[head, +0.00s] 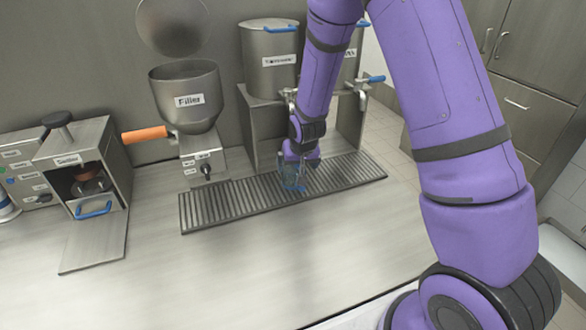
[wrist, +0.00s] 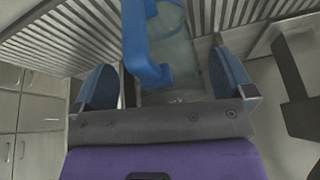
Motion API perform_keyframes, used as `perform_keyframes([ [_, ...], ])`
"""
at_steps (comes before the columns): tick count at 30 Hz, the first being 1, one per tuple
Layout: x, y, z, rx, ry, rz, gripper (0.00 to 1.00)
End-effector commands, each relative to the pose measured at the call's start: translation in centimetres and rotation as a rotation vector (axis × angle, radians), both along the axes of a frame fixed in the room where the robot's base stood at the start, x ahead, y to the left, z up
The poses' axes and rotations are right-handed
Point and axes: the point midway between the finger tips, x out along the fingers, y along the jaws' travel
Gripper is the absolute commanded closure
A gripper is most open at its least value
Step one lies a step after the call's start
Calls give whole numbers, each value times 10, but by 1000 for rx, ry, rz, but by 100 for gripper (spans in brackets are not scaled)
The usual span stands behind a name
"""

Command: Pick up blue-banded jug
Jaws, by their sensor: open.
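The blue-banded jug (head: 290,178) stands on the slatted drip grate below the urns in the head view. It looks clear, with blue parts, and my gripper (head: 302,158) partly hides it. In the wrist view its blue handle (wrist: 140,45) and clear body (wrist: 178,62) show. My gripper (wrist: 165,82) is open, with a blue-padded finger on each side of the handle. The handle lies nearer the left finger, and I see a gap on both sides. The band itself is not clear to see.
The drip grate (head: 225,205) runs along the counter (head: 200,270). Behind it stand labelled steel urns (head: 270,62) with blue-handled taps. The front counter is clear.

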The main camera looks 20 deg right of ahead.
Motion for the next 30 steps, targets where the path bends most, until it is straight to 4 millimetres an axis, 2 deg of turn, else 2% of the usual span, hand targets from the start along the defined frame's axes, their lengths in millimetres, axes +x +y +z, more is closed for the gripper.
perform_keyframes([
  [8,42,-2,0,0,-2,0,0],
  [12,43,-2,-10,1,1,-1,0],
  [19,44,-2,-11,0,0,0,0],
  [20,44,-2,-11,0,0,0,2],
  [26,44,-2,-11,0,0,0,48],
  [30,44,-2,-11,0,-1,0,50],
])
